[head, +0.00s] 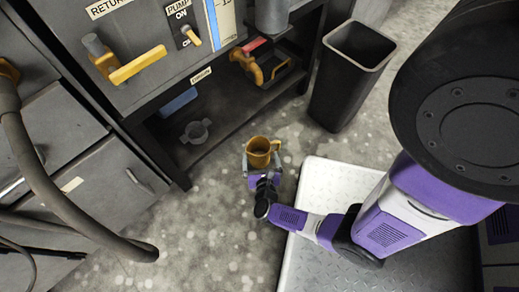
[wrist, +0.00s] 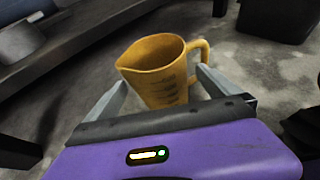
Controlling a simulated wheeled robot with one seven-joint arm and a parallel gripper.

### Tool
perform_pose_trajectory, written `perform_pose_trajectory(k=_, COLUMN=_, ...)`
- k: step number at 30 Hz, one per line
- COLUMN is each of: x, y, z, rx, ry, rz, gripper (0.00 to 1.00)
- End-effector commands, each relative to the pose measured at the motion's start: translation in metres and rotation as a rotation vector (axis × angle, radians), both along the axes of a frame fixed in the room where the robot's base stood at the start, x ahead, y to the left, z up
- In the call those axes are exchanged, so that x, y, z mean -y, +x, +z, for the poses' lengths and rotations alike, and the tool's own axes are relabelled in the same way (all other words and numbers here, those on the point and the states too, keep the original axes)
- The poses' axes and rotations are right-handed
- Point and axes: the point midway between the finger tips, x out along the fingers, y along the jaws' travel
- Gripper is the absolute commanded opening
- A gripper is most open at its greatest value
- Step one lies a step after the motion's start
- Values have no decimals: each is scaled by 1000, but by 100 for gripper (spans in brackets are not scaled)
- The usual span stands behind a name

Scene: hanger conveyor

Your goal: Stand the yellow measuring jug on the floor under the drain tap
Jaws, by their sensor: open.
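The yellow measuring jug (head: 259,153) is upright, in front of the dark cabinet's lower shelf. In the wrist view the jug (wrist: 158,72) shows its spout to the left, its handle to the right and dark scale marks. My gripper (head: 261,161) is open, with one finger on each side of the jug; I cannot tell whether they touch it. The gripper body hides the jug's base, so its contact with the floor is unclear. An orange tap with a red handle (head: 250,64), likely the drain tap, sits at the cabinet's lower opening, beyond the jug.
A dark bin (head: 345,85) stands right of the tap. A thick hose (head: 50,205) hangs at left. Speckled floor (head: 205,225) is clear around the jug.

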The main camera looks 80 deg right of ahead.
Motion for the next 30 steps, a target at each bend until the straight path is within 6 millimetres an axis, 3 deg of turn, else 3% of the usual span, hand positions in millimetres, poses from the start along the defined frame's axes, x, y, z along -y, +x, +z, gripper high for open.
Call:
perform_pose_trajectory(k=6, x=-37, y=-15, z=19, rx=-1, ry=1, rz=-1, gripper=100)
perform_pose_trajectory(k=14, x=-59, y=-22, z=27, rx=-7, ry=-5, rz=10, gripper=100)
perform_pose_trajectory(k=17, x=-71, y=-20, z=37, rx=-62, ry=-39, rz=93, gripper=100)
perform_pose_trajectory(k=20, x=-94, y=-15, z=61, rx=-185, ry=-137, rz=272, gripper=100)
perform_pose_trajectory(k=23, x=-122, y=-12, z=99, rx=-363, ry=-316, rz=508, gripper=100)
perform_pose_trajectory(k=30, x=-179, y=-23, z=207, rx=-856, ry=-957, rz=992, gripper=100)
